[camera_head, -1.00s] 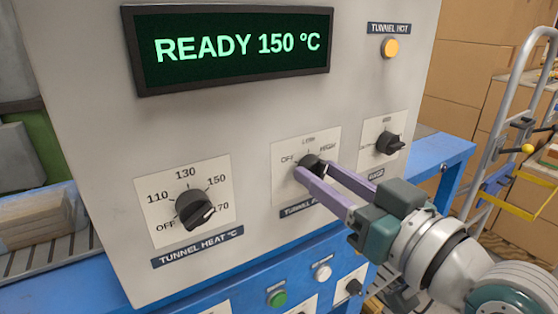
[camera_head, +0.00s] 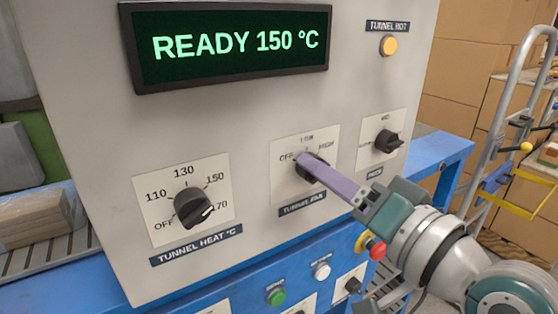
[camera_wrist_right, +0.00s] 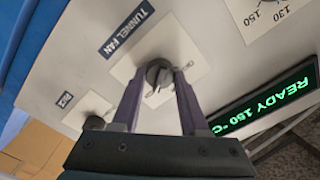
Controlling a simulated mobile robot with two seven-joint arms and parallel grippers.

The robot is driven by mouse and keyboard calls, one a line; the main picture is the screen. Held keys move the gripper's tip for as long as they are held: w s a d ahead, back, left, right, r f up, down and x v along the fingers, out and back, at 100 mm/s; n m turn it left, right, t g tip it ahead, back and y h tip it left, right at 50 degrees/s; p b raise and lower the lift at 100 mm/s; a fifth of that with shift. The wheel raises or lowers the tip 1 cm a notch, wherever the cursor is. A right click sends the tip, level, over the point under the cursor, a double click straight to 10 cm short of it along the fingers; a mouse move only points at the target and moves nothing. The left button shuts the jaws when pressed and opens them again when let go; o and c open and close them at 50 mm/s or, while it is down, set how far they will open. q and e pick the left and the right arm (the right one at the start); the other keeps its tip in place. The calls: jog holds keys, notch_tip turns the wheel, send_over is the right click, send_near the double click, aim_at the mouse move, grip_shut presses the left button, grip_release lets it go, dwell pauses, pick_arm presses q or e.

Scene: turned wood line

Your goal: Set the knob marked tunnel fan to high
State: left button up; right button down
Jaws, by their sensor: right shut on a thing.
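The tunnel fan knob (camera_head: 318,179) is a dark round knob on a white plate, with OFF at left, LOW at top and HIGH at right. My right gripper (camera_head: 308,165) has its purple fingers shut on this knob. One finger covers much of the knob in the head view, so its pointer setting cannot be told there. In the right wrist view the knob (camera_wrist_right: 157,67) sits between the fingertips, in front of the plate. The TUNNEL FAN label (camera_wrist_right: 127,35) shows beside it. My left gripper is not in view.
The tunnel heat knob (camera_head: 193,207) is to the left and another small knob (camera_head: 388,141) to the right. A red button (camera_head: 377,250) is close below my right gripper. The display (camera_head: 235,45) reads READY 150 °C. An amber lamp (camera_head: 389,45) is at upper right.

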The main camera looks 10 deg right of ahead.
dwell(0.3)
jog(key=shift+c, duration=2.1)
grip_release()
jog(key=v, duration=1)
jog(key=shift+p, duration=0.3)
